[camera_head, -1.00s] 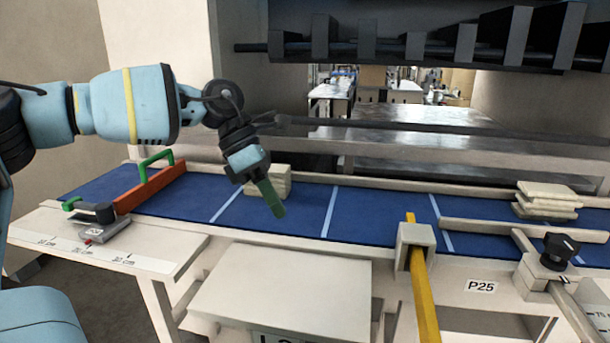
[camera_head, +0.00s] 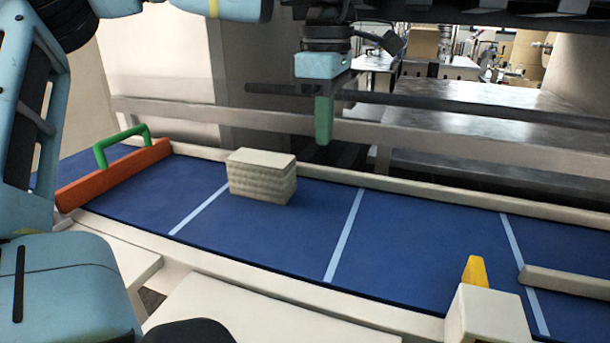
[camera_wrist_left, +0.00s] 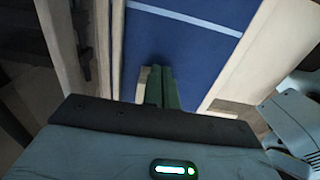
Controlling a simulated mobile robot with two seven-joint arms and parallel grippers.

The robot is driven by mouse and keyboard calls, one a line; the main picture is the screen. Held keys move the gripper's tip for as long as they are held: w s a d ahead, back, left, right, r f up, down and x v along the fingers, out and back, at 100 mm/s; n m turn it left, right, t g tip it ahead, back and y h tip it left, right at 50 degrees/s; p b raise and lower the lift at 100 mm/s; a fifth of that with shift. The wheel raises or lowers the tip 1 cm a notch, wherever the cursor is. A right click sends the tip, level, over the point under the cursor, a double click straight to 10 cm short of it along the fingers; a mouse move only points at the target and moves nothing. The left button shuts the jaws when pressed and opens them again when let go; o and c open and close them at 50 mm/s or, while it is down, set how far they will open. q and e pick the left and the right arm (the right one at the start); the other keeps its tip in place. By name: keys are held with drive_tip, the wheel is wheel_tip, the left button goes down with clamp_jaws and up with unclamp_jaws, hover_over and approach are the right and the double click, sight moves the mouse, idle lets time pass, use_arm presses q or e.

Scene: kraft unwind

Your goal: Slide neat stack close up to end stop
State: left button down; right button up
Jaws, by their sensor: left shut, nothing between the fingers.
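The neat stack (camera_head: 262,178) is a squared pile of cream sheets on the blue belt, across the left light line. The end stop, taken to be the orange bar (camera_head: 118,176) with a green handle, lies across the belt further left, with bare belt between it and the stack. My left gripper (camera_head: 324,128) points down, its green fingers shut and empty, apart from the stack, up and to its right in the head view. The fingers show over the belt in the left wrist view (camera_wrist_left: 162,88); a cream edge beside them is too unclear to name. My right gripper is out of view.
A cream block (camera_head: 488,318) with a yellow piece stands at the front right, near another cream rail (camera_head: 570,285).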

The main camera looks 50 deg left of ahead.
sight(321, 205)
use_arm(q)
wheel_tip(321, 205, down, 10)
drive_tip(key=shift+s+f, duration=0.15)
drive_tip(key=shift+f, duration=0.05)
drive_tip(key=a, duration=0.1)
drive_tip(key=s+a, duration=0.1)
drive_tip(key=shift+s+a+r+p, duration=0.25)
drive_tip(key=shift+a+r+p, duration=0.05)
drive_tip(key=shift+a+p, duration=0.1)
drive_tip(key=shift+s+a, duration=0.15)
drive_tip(key=shift+a, duration=0.15)
drive_tip(key=shift+f, duration=0.1)
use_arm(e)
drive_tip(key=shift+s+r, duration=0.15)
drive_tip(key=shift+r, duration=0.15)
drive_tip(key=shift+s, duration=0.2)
